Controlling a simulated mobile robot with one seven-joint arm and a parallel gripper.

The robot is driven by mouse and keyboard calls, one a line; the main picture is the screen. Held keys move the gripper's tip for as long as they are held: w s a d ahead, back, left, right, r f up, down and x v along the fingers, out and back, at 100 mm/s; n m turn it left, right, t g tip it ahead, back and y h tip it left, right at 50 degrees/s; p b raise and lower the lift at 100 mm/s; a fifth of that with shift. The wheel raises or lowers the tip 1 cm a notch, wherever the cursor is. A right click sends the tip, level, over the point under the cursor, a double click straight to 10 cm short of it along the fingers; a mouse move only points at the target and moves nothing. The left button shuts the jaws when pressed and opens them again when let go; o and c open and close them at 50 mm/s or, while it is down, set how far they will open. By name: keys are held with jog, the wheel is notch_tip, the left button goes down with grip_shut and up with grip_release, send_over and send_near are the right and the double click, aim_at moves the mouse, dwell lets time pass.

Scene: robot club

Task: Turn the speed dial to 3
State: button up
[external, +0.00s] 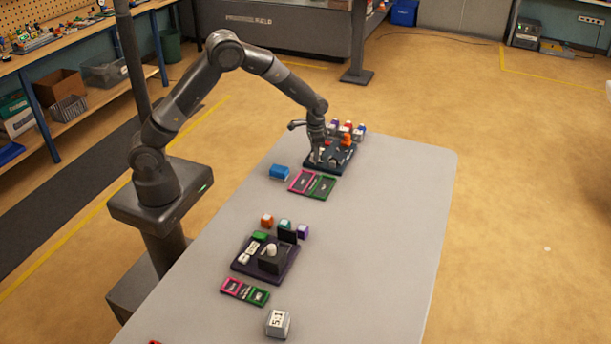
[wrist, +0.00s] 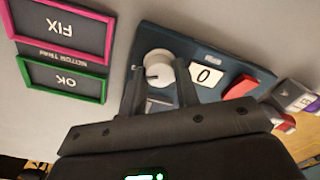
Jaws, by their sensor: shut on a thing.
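A white round dial (wrist: 158,68) with a small dark mark sits on a dark blue panel (wrist: 225,53) in the wrist view. My gripper (wrist: 158,84) is shut on the dial, with one finger on each side of it. A white plate beside the dial reads 0 (wrist: 207,75). In the external view my gripper (external: 316,158) is down at the far panel (external: 318,169), and the dial is hard to make out there.
A red part (wrist: 241,87) is on the panel. Pink FIX (wrist: 62,27) and green OK (wrist: 62,80) trays lie beside it. A second panel (external: 285,275) and a 5.1 block (external: 278,323) stand nearer. The table's right side is clear.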

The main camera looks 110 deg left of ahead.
dwell(0.3)
jog(key=o, duration=1)
jog(key=shift+c, duration=0.2)
notch_tip(320, 180, up, 11)
jog(key=shift+f, duration=0.1)
